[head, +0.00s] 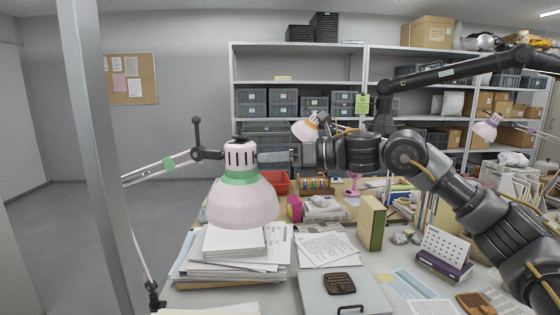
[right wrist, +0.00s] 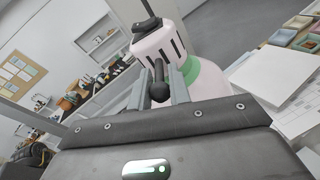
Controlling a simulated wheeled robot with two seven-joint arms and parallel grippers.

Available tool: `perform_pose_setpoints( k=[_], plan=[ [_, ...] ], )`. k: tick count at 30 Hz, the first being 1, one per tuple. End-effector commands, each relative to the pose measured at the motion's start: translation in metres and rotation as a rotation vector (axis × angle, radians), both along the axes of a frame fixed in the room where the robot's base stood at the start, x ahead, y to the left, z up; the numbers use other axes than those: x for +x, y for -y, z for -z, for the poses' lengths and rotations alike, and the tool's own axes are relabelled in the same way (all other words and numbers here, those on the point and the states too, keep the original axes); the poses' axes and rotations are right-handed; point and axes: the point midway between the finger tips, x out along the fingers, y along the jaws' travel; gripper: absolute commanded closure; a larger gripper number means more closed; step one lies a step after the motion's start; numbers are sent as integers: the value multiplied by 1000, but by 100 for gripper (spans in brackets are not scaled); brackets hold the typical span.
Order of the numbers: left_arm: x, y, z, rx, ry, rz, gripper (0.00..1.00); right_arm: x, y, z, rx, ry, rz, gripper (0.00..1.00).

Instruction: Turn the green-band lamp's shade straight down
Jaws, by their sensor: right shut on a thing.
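The green-band lamp (head: 243,203) has a pale pink shade, a slotted cap and a green band. In the head view its shade points mostly down, with a slight lean. Its jointed arm (head: 165,165) comes from a stand at the left. In the right wrist view the slotted cap (right wrist: 160,45) and the green band (right wrist: 206,76) are close in front of my right gripper (right wrist: 161,92). That gripper is shut on a dark rounded knob (right wrist: 158,91) beside the cap. My left gripper is out of view.
Paper stacks (head: 233,243) lie below the shade. A green book (head: 371,223) stands to the right, and a flat grey case (head: 345,295) lies at the front. Another lamp, with an orange band (head: 306,129), is behind my right arm. A grey post (head: 92,150) stands at the left.

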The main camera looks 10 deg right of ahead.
Motion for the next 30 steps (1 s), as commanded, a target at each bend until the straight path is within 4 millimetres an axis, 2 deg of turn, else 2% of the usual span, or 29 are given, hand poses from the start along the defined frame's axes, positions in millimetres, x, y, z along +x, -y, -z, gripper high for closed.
perform_pose_setpoints(
  k=[5, 6, 8, 16, 20, 30],
  plan=[
    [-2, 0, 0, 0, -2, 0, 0, -1, 0, 0, -2, -1, -1, 100],
    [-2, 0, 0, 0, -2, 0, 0, -1, 0, 1, -2, -1, -1, 76],
    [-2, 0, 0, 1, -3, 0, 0, -1, 1, 1, -2, -1, 0, 68],
    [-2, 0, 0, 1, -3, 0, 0, -1, 2, 1, -1, -1, 2, 68],
    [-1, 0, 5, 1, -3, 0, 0, -5, 10, 1, -1, 1, 3, 68],
    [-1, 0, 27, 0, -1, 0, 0, -34, 67, -7, -1, 2, 4, 68]
  ],
)
